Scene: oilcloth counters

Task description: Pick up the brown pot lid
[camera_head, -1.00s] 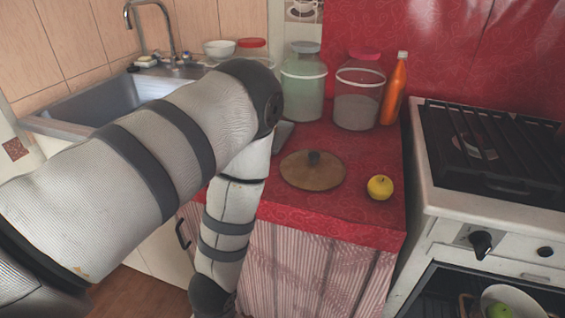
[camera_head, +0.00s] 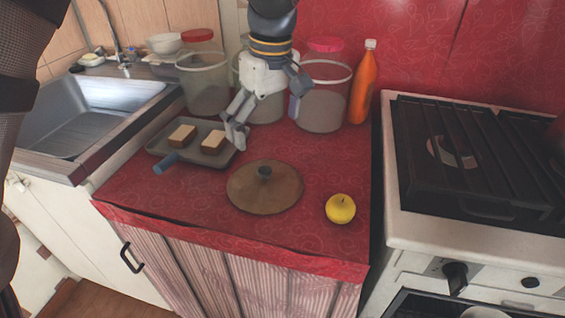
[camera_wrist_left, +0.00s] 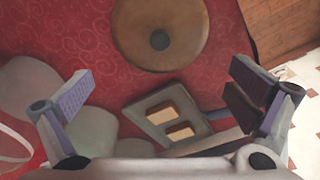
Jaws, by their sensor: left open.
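The brown pot lid (camera_head: 245,193) lies flat on the red oilcloth counter, its dark knob facing up. It also shows at the top of the left wrist view (camera_wrist_left: 185,20), with its upper edge cut off. My left gripper (camera_head: 266,122) is above the back of the counter, pointing down, behind the lid and apart from it. Its two fingers are spread wide and nothing is between them; they also show in the left wrist view (camera_wrist_left: 163,92). My right gripper is not in view.
A grey tray (camera_head: 226,157) with two bread slices lies left of the lid. A yellow apple (camera_head: 340,208) sits to its right. Glass jars (camera_head: 322,110) and an orange bottle (camera_head: 363,85) stand at the back. A sink (camera_head: 80,120) is left, a stove (camera_head: 440,230) right.

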